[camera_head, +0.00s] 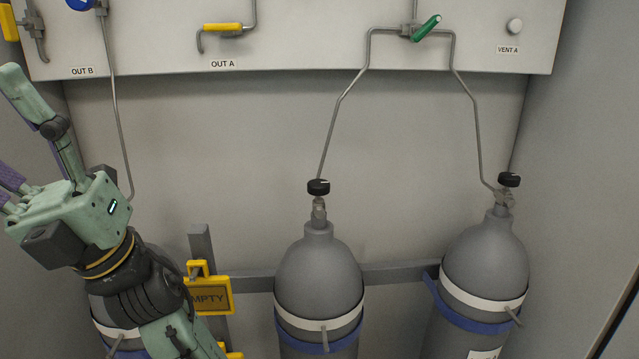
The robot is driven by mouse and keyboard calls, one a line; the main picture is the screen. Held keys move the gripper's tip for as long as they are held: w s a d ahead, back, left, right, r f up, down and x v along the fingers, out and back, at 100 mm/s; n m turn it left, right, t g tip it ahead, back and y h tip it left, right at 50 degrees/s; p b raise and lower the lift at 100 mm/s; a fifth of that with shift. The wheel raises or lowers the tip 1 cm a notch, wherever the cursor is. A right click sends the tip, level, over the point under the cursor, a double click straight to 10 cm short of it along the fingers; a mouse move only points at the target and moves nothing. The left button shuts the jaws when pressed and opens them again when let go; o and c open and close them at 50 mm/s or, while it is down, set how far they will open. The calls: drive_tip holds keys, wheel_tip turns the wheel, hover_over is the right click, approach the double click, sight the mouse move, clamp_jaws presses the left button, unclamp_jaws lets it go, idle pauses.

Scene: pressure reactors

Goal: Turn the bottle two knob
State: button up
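Grey gas bottles stand upright against the back wall. The middle bottle (318,272) has a black knob (318,187) on its top valve. The right bottle (487,255) has a similar black knob (509,180). A third bottle (103,312) at the left is mostly hidden by my arm, and its knob is not visible. No number is readable on the bottles, so I cannot tell which is bottle two. My gripper (22,138) is at the far left, well apart from both visible knobs. Its fingers are spread open and empty, partly cut off by the picture edge.
A panel (300,55) above carries a green handle (427,27), a yellow handle (222,27) and pipes leading down to the bottles. A grey rail (395,272) runs behind the bottles. The side wall is close at right.

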drive_tip(key=w+d+f+n+t+y, duration=0.1)
drive_tip(key=w+d+f+t+y, duration=0.15)
drive_tip(key=w+t, duration=0.3)
drive_tip(key=w+d+f+n+t+y, duration=0.1)
drive_tip(key=w+d+t, duration=0.2)
drive_tip(key=w+t, duration=0.25)
drive_tip(key=m+t+h, duration=0.7)
drive_tip(key=t+h, duration=0.1)
drive_tip(key=t, duration=1.2)
approach(319, 183)
drive_tip(key=shift+y, duration=0.25)
drive_tip(key=p+x, duration=0.1)
drive_tip(key=x, duration=0.2)
drive_tip(key=p+x, duration=0.1)
drive_tip(key=x, duration=0.2)
drive_tip(key=p+x, duration=0.2)
drive_tip(key=x, duration=0.2)
drive_tip(key=shift+w+d+f, duration=0.1)
drive_tip(key=shift+f, duration=0.15)
drive_tip(key=c, duration=1.2)
